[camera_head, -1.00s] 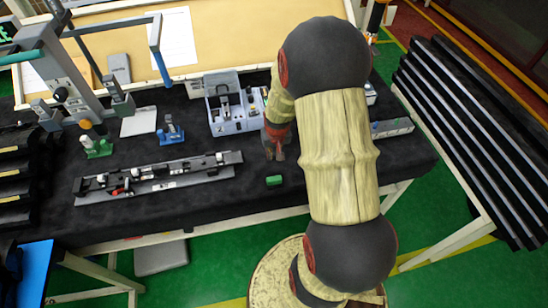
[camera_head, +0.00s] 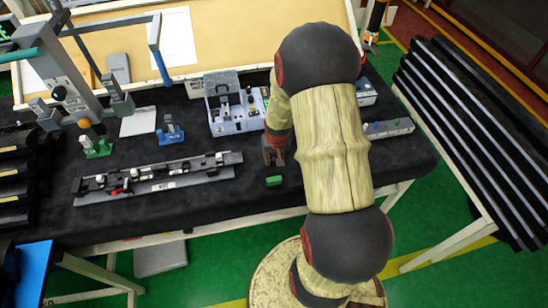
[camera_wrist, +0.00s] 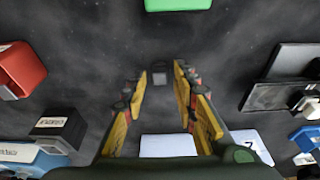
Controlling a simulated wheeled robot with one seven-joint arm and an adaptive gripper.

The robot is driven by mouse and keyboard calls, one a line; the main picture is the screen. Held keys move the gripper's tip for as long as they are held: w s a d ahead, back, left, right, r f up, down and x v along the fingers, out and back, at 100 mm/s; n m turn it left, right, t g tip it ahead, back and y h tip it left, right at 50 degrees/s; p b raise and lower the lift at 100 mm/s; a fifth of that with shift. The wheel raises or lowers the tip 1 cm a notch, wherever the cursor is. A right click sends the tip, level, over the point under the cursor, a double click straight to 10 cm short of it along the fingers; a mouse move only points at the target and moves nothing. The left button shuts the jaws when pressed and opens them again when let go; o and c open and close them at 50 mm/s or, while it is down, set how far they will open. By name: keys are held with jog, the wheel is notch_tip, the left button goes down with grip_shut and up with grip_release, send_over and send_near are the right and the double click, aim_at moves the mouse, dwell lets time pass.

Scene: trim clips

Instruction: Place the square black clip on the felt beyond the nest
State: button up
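My gripper (camera_wrist: 160,85) is open, its yellow-sided fingers pointing down toward the black felt (camera_wrist: 100,45). A small, dark, square piece (camera_wrist: 159,68), which looks like the square black clip, shows between the fingertips, with a gap on each side. I cannot tell its height or whether it touches the felt. In the head view my gripper (camera_head: 274,150) hangs over the table behind a green block (camera_head: 274,181), and the clip cannot be made out there. The green block also shows at the top of the wrist view (camera_wrist: 178,4). I cannot tell for sure which fixture is the nest.
A long rail fixture (camera_head: 205,175) with small clips lies left of my gripper. A grey compartment box (camera_head: 236,126) stands behind it. In the wrist view a red block (camera_wrist: 20,70) is at left and a dark part (camera_wrist: 280,95) at right. Felt around the green block is bare.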

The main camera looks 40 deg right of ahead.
jog(key=shift+r, duration=0.1)
jog(key=shift+r, duration=0.25)
jog(key=p+v, duration=0.2)
jog(key=v, duration=1)
jog(key=a+r+n+t, duration=0.2)
jog(key=a+r+n, duration=0.1)
jog(key=a+r, duration=1)
jog(key=s+a+r+n, duration=0.1)
jog(key=s+a+r, duration=0.2)
jog(key=s+a, duration=0.1)
jog(key=s+a+r+n+y, duration=0.1)
jog(key=s+a+r, duration=0.3)
jog(key=s+a+r+n+t, duration=0.1)
jog(key=s+a+r, duration=0.3)
jog(key=shift+y, duration=0.3)
